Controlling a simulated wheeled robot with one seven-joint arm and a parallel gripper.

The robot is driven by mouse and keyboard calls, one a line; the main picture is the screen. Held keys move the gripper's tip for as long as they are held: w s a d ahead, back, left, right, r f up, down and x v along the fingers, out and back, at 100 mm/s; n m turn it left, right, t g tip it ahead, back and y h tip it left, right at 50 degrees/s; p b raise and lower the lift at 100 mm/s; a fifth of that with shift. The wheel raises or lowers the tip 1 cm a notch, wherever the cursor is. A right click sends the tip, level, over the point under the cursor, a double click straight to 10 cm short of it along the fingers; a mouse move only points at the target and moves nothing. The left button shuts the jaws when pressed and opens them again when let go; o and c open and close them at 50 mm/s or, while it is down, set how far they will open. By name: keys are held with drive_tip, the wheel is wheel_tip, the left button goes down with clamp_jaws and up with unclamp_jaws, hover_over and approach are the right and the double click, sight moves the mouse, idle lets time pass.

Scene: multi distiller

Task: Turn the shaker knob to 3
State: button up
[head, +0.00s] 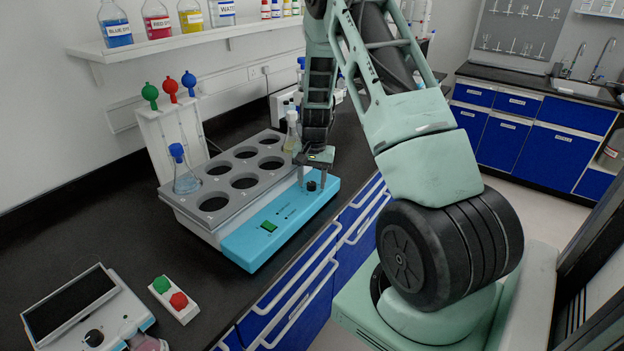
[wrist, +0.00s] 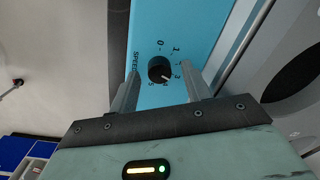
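The shaker (head: 235,195) is a grey rack of round wells with a blue front panel. Its black round knob (head: 311,186) is at the right end of that panel. In the wrist view the knob (wrist: 159,69) has a printed SPEED scale around it, from 0 to 5. Its pale pointer mark faces lower right, seemingly near 3 or 4; exactly which I cannot tell. My gripper (head: 312,178) is directly over the knob, pointing down. In the wrist view my gripper (wrist: 160,70) is open, one finger on each side of the knob with visible gaps.
A green switch (head: 268,226) is on the panel. A red and green button box (head: 174,298) and a balance-like device (head: 85,310) are at the front left. Bench between is clear.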

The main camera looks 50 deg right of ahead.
sight(315, 183)
wheel_tip(315, 183, up, 17)
drive_tip(key=b, duration=0.2)
drive_tip(key=shift+s+d+r, duration=0.2)
drive_tip(key=shift+s, duration=0.15)
idle(0.5)
